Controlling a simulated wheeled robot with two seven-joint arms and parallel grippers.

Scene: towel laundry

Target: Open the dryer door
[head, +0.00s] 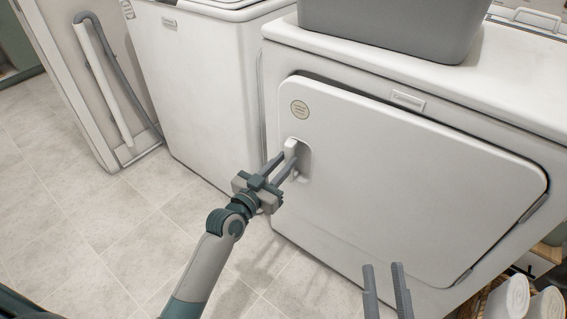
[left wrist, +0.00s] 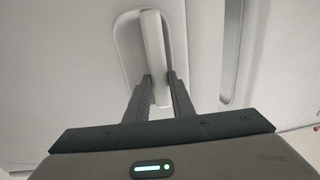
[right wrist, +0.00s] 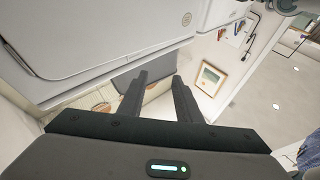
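The white dryer door (head: 400,180) is a large rounded panel on the dryer front and looks shut or almost shut, with a dark seam along its top edge. Its handle (head: 291,149) is a short upright bar in a recess near the door's left edge. My left gripper (head: 288,158) is at the handle, with its fingers on both sides of the bar. The left wrist view shows the handle (left wrist: 153,45) between the fingertips (left wrist: 159,78), apparently gripped. My right gripper (head: 385,268) is open and empty, low in front of the door; its fingers also show in the right wrist view (right wrist: 160,76).
A grey bin (head: 390,25) stands on top of the dryer (head: 500,75). A white washer (head: 195,75) stands to the left. Rolled white towels (head: 508,297) lie in a basket at the lower right. The tiled floor (head: 95,215) at left is clear.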

